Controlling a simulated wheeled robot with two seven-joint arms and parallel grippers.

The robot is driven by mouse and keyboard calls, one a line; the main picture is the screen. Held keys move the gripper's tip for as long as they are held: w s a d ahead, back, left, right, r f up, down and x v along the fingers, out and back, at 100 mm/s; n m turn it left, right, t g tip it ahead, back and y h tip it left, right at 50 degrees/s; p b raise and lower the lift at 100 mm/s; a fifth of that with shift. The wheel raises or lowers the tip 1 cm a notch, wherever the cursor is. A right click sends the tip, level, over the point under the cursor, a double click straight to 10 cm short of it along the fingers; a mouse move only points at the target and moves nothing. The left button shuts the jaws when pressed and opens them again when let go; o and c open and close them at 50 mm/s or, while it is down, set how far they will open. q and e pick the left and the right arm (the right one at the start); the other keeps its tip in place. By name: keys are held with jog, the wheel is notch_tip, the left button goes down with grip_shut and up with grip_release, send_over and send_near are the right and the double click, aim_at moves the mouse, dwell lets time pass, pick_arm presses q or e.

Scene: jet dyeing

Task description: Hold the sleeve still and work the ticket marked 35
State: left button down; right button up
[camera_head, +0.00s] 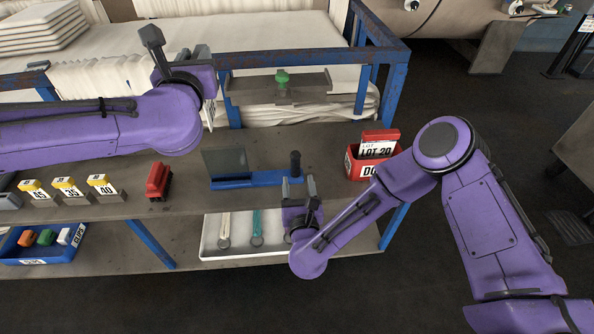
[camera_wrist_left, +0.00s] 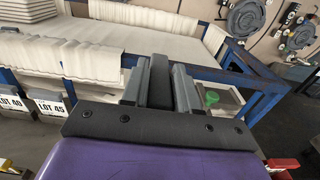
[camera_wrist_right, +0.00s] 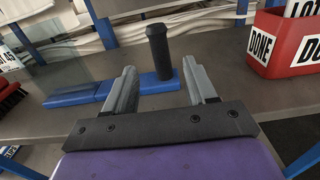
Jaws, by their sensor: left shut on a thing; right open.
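The ticket marked 35 (camera_head: 71,192) stands in the row at the left of the bench, white with a yellow top. My left gripper (camera_head: 170,62) is raised at the back of the bench, shut on a dark grey bar (camera_wrist_left: 159,82) between its fingers. My right gripper (camera_head: 301,200) is open at the bench's front edge. Just beyond its fingers stands the black upright handle (camera_wrist_right: 158,50) of a blue flat fixture (camera_head: 250,179). A see-through grey panel (camera_head: 225,162) stands at the fixture's left end. I cannot tell which thing is the sleeve.
Ticket 40 (camera_head: 103,188) stands right of ticket 35. A red DONE box (camera_head: 357,170) with a LOT 20 card stands at the bench's right end. A blue bin (camera_head: 38,255) and white tray (camera_head: 213,246) sit below.

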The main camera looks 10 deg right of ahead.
aim_at(296, 167)
jog(key=w, duration=0.5)
jog(key=w+d, duration=0.1)
jog(key=w, duration=0.2)
jog(key=shift+w, duration=0.15)
jog(key=shift+c, duration=0.3)
grip_shut()
